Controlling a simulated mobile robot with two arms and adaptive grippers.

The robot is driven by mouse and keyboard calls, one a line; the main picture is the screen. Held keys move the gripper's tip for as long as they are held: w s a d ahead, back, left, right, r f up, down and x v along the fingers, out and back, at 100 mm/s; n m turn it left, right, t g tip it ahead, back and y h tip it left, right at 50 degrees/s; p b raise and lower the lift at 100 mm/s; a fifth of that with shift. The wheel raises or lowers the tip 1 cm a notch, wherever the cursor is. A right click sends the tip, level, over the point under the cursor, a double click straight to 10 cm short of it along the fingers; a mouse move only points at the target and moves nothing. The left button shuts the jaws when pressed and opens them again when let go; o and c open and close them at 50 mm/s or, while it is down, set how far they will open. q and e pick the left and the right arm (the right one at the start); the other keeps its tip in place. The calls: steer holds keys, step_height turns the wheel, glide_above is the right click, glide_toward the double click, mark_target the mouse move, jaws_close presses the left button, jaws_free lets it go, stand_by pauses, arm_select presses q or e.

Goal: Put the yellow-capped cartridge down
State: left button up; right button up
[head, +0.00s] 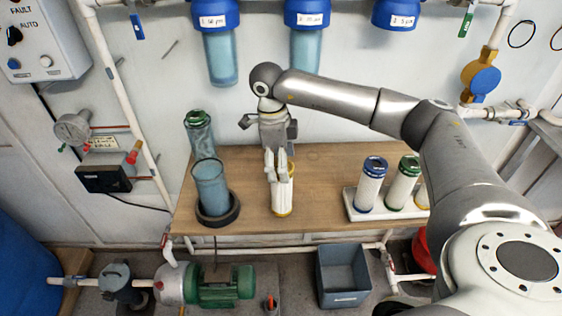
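A white cartridge with yellow end bands (283,201) is upright over the middle of the wooden bench, near its front edge. My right gripper (277,178) points down at its upper part, with the fingers shut on it and covering much of its top. I cannot tell whether the cartridge's base touches the bench or hangs just above it. My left gripper is not in view.
A white tray (352,205) on the right holds blue-capped, green-capped and yellow-banded cartridges, the last partly behind my arm. On the left, an open blue housing (211,186) stands in a black ring, before a green-topped cylinder (200,135). Bare bench (325,170) lies between.

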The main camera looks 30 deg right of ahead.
steer(key=shift+r, duration=0.25)
step_height(320, 180, up, 12)
steer(key=w+a+b, duration=0.1)
steer(key=b, duration=0.1)
steer(key=shift+f, duration=0.15)
